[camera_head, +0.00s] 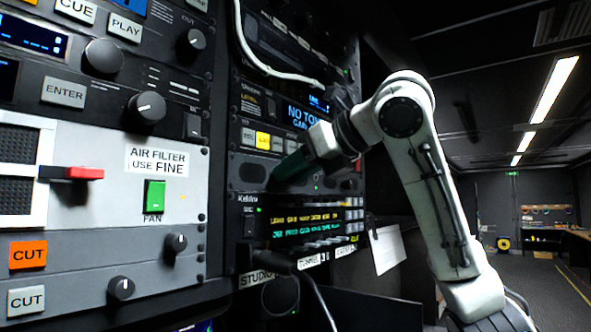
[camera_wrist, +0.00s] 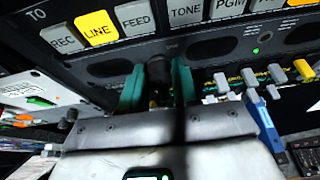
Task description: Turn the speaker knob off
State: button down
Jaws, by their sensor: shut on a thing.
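A dark round knob (camera_wrist: 158,72) sits on a black panel between two oval speaker grilles (camera_wrist: 212,49) in the wrist view. My gripper (camera_wrist: 158,85) has a green finger on each side of this knob and is shut on it. In the head view my gripper (camera_head: 282,178) reaches in from the right to the same panel, below the row of lit buttons. There the knob is hidden behind the fingers. One speaker grille (camera_head: 252,173) shows left of the fingertips. I cannot tell which way the knob points.
Above the knob is a button row with a lit yellow LINE button (camera_wrist: 97,27). Below is a unit with a green and yellow text display (camera_head: 305,223). A white cable (camera_head: 262,62) hangs at the upper rack. The left rack has a red lever (camera_head: 84,173). Open floor lies right.

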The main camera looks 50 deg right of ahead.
jog(key=shift+f+n+h, duration=0.2)
jog(key=shift+n+h, duration=0.4)
jog(key=shift+n, duration=0.2)
jog(key=shift+a, duration=0.1)
jog(key=c, duration=0.8)
grip_release()
jog(key=shift+r, duration=0.1)
jog(key=b+v, duration=0.2)
jog(key=v, duration=0.8)
jog(key=shift+s, duration=0.35)
